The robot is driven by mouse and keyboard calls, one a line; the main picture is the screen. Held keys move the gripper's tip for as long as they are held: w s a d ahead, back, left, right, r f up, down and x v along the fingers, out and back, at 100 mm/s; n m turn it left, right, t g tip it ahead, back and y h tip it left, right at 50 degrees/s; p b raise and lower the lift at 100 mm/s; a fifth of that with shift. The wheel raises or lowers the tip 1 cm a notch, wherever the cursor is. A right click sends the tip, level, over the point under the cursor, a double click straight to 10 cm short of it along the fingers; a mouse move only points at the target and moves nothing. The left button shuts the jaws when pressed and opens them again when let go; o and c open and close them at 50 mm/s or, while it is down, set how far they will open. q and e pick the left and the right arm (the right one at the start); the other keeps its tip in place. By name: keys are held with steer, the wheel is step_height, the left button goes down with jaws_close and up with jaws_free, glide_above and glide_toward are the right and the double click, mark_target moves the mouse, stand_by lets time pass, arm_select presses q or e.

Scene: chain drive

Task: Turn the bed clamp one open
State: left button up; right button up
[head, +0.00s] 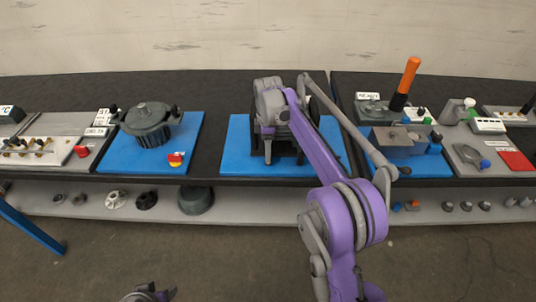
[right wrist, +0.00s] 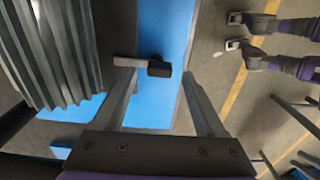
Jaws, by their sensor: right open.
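My right gripper (head: 284,155) points down over the middle blue plate (head: 235,150), with its arm covering much of that plate. In the right wrist view its two fingers (right wrist: 157,75) are apart. A short lever with a pale grey shaft and a dark knob (right wrist: 159,69) lies between the fingertips, above the blue plate (right wrist: 160,30). It looks like a bed clamp handle, but no label shows which one. I cannot tell whether a finger touches it. My left gripper (head: 148,293) is partly cut off at the bottom of the head view, away from the bench.
A ribbed grey body (right wrist: 65,45) stands close beside the right gripper. A finned motor (head: 149,124) and a red-yellow switch (head: 175,159) are on the left blue plate. An orange handle (head: 406,80) rises at right. A lower shelf (head: 250,209) holds several parts.

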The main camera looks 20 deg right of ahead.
steer(key=shift+f, duration=1.1)
jaws_close()
